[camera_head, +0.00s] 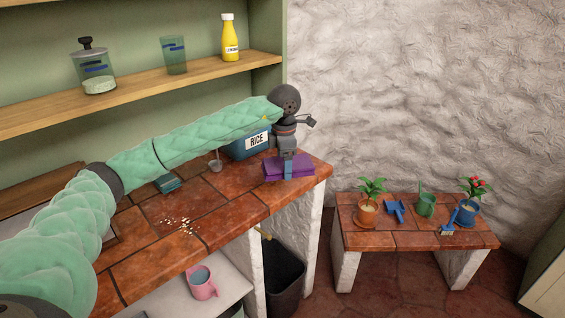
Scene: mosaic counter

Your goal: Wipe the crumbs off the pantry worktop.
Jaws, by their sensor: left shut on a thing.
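Pale crumbs (179,225) lie in a loose patch on the tiled pantry worktop (228,207), near its front edge. My left arm reaches over the worktop to its far right end. My left gripper (288,172) points down there and is shut on a folded purple cloth (273,171). The cloth appears to rest on the worktop; the gripper covers its middle. A small teal folded cloth or sponge (168,184) lies left of the crumbs, towards the back, under my arm. My right gripper is out of view.
A blue rice box (257,142) and a small grey cup (216,164) stand at the worktop's back. A dark bin (283,275) and a pink mug (203,283) are below. A low tiled bench (405,240) with potted plants stands right. A shelf (150,90) runs above.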

